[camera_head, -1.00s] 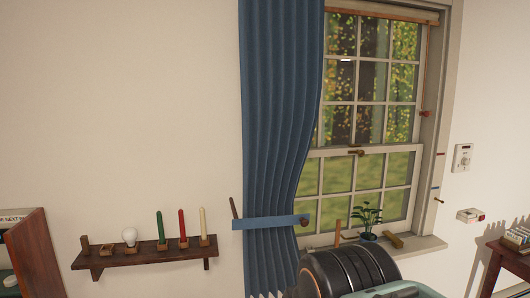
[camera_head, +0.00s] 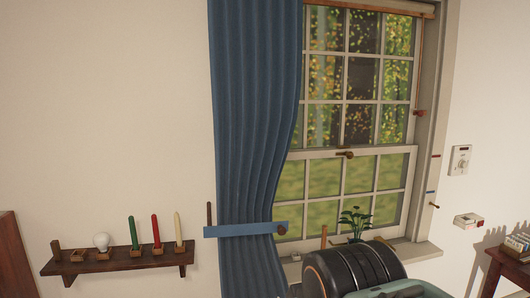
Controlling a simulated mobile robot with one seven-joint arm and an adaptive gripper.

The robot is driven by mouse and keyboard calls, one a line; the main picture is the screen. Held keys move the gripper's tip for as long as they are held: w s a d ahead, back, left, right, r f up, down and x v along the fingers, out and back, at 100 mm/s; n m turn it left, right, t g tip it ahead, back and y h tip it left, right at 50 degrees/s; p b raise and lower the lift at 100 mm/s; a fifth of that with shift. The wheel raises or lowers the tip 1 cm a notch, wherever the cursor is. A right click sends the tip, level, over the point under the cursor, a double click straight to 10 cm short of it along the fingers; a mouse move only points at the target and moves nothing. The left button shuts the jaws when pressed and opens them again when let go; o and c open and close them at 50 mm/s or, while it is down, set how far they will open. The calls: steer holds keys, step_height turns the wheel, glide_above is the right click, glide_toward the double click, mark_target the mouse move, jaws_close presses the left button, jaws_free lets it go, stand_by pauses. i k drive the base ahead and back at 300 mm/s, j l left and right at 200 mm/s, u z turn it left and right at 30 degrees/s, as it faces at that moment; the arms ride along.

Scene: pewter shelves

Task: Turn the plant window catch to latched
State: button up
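The window catch (camera_head: 345,154) is a small brown metal piece on the meeting rail, midway up the sash window (camera_head: 350,120). It is too small to tell which way its lever is set. A green plant (camera_head: 355,221) stands on the sill below it, its lower part hidden by my black arm link in front. My gripper is not in view, so its state does not show.
A blue curtain (camera_head: 245,130) with a tieback band (camera_head: 245,229) covers the window's left side. A wall shelf (camera_head: 118,262) at left holds a bulb and candles. A wooden table (camera_head: 512,264) stands at right.

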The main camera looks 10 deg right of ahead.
mark_target(349, 155)
steer(key=i+l, duration=0.1)
steer(key=l, duration=0.35)
steer(key=i+l, duration=0.1)
steer(key=l, duration=0.4)
steer(key=i+l, duration=0.15)
steer(key=l, duration=0.3)
steer(key=i+l, duration=0.1)
steer(key=l, duration=0.4)
steer(key=i+l, duration=0.1)
steer(key=l, duration=0.35)
